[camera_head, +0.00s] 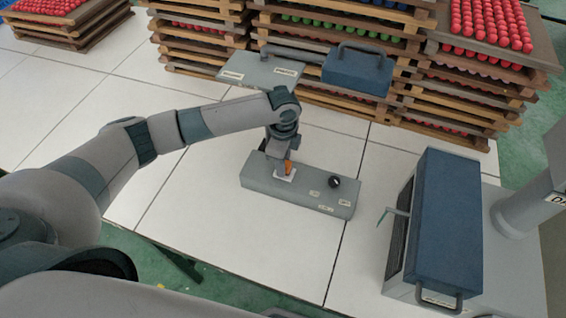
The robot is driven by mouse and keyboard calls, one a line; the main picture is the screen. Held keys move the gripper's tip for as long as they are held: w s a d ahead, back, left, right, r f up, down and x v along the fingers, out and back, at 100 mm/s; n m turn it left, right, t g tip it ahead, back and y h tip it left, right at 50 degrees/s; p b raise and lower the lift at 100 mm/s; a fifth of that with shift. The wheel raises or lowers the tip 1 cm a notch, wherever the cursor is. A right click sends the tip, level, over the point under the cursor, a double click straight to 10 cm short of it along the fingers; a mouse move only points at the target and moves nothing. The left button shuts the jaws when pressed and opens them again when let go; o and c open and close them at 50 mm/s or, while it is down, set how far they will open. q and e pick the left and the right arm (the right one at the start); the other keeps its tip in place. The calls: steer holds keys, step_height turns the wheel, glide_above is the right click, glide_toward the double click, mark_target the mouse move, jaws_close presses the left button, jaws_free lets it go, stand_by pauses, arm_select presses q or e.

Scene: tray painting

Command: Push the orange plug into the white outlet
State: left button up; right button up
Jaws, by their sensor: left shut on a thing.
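The orange plug (288,167) is in the fingers of my left gripper (287,160), which is shut on it. The plug is right at the white outlet (284,175), a small white plate on top of a long grey box (310,194) with a black knob (334,182). The plug looks upright. The gripper is above the outlet and covers part of the plug. I cannot tell whether the plug's prongs are inside the outlet. My right gripper is not in view.
A grey machine with a blue lid (437,210) stands at the right of the white table (210,210). Stacked wooden trays of red and green balls (487,24) line the back, with a grey panel (262,72) and a blue box (357,70) before them. The table left of the grey box is clear.

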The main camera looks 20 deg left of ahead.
arm_select(q)
steer(key=o, duration=1.5)
steer(key=shift+f, duration=0.1)
steer(key=shift+o, duration=0.2)
steer(key=shift+r+p, duration=3.05)
steer(key=shift+r, duration=0.1)
steer(key=shift+r+b, duration=0.4)
steer(key=shift+r, duration=0.2)
step_height(320, 180, up, 16)
steer(key=b, duration=0.4)
steer(key=shift+b, duration=0.35)
